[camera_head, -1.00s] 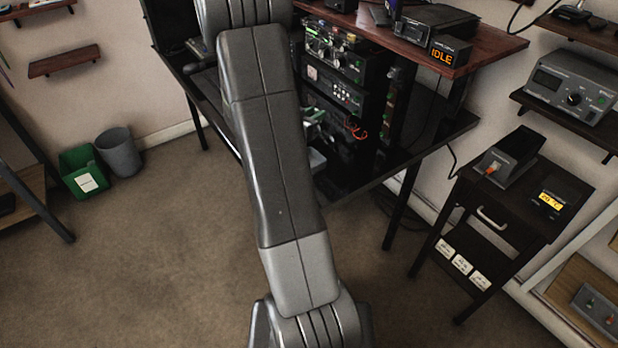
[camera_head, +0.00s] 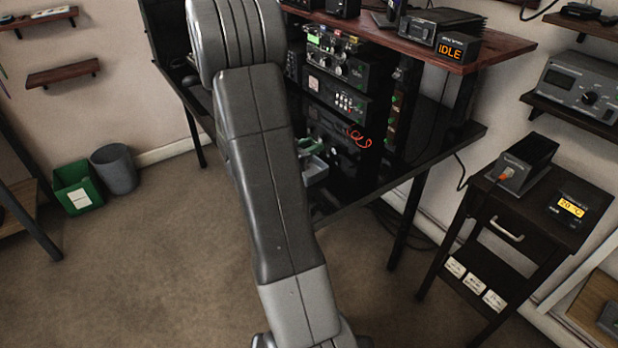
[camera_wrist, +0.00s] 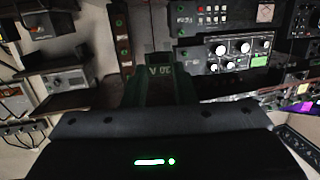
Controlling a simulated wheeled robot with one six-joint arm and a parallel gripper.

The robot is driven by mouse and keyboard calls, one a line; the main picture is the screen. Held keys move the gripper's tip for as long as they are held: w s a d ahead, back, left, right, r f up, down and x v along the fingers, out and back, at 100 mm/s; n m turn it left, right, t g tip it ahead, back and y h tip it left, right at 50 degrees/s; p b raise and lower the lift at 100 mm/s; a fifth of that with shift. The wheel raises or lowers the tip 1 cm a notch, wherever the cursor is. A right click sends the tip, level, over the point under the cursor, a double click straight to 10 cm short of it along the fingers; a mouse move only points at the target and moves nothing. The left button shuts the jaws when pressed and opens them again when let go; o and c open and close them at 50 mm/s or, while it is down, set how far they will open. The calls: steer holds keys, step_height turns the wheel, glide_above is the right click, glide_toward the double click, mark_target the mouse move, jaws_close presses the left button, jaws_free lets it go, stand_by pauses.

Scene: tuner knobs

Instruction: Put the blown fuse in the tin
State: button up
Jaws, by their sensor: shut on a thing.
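My gripper (camera_wrist: 158,95) shows in the wrist view and is hidden behind my arm in the head view. It is shut on a small dark block with an upside-down label that seems to read 10 A, which I take to be the fuse (camera_wrist: 158,68). The fuse is held in front of the rack of panels and knobs. The picture does not show whether it is blown. I cannot make out the tin for certain in either view.
A dark desk (camera_head: 425,170) carries stacked radio units (camera_head: 335,95), with a wooden shelf (camera_head: 500,48) above. A dark side cabinet (camera_head: 545,215) stands at right. A green bin (camera_head: 75,188) and a grey bin (camera_head: 117,172) stand at left. The carpet between is clear.

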steer(key=shift+f, duration=0.55)
steer(key=o, duration=1)
steer(key=v, duration=1.4)
steer(key=shift+f, duration=0.1)
steer(key=shift+d, duration=0.1)
